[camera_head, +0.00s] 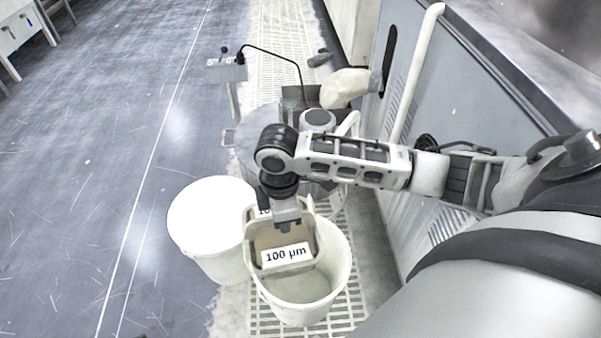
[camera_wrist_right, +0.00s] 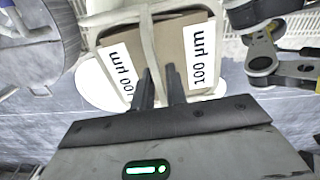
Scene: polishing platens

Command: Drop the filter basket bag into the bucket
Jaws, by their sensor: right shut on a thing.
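The filter basket bag (camera_head: 287,255) has a pale frame, a tan mesh inside and labels reading 100 µm. My right gripper (camera_head: 286,222) is shut on its upper part and holds it upright. The bag hangs over the left and back part of the open white bucket (camera_head: 305,315), and its lower edge seems to be at or inside the rim; the exact height is hard to tell. In the right wrist view the gripper fingers (camera_wrist_right: 161,85) reach to the bag (camera_wrist_right: 172,35), which shows two labels. My left gripper is not in view.
A closed white bucket (camera_head: 212,215) stands just left of the open one. Behind are a round grey metal vessel (camera_head: 258,130) and a small box (camera_head: 226,69) with a black cable. A grey machine cabinet (camera_head: 440,90) borders the right. The floor (camera_head: 90,180) at left is clear.

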